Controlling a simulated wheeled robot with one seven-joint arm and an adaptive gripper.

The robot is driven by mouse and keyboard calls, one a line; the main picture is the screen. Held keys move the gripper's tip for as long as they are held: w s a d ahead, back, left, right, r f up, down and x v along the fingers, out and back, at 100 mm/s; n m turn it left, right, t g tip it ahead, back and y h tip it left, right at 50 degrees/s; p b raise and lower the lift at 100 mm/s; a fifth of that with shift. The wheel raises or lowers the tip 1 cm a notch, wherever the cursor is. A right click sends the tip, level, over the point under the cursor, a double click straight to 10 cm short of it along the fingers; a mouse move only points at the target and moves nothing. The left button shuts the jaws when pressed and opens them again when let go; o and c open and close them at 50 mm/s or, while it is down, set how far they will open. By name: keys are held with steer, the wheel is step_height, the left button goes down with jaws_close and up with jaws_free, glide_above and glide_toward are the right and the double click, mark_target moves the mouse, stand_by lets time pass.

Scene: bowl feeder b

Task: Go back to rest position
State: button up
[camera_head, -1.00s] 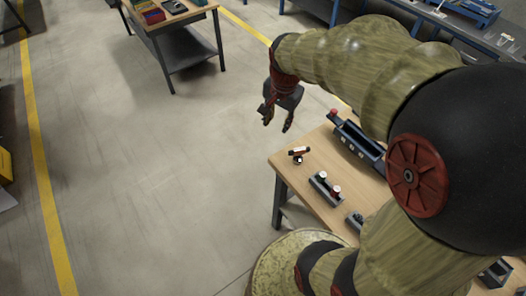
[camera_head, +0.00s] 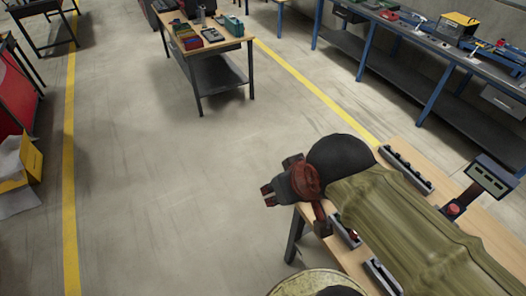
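My gripper (camera_head: 268,195) is at the end of my folded arm, beside the left edge of the near wooden table (camera_head: 397,150). It points left over the floor. Its two short fingers show a gap between them, and nothing is seen in it. My arm covers much of the tabletop.
A dark rail-shaped fixture (camera_head: 406,169) and a device with a tilted panel (camera_head: 494,175) are on the near table. Small grey holders (camera_head: 382,277) show beside my arm. A second table (camera_head: 207,49) with coloured bins stands farther back. A long blue-legged bench (camera_head: 431,52) lines the right. The middle floor is clear.

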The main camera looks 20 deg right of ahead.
step_height(320, 180, down, 11)
steer(key=b, duration=1)
steer(key=shift+r, duration=0.3)
steer(key=shift+c, duration=0.5)
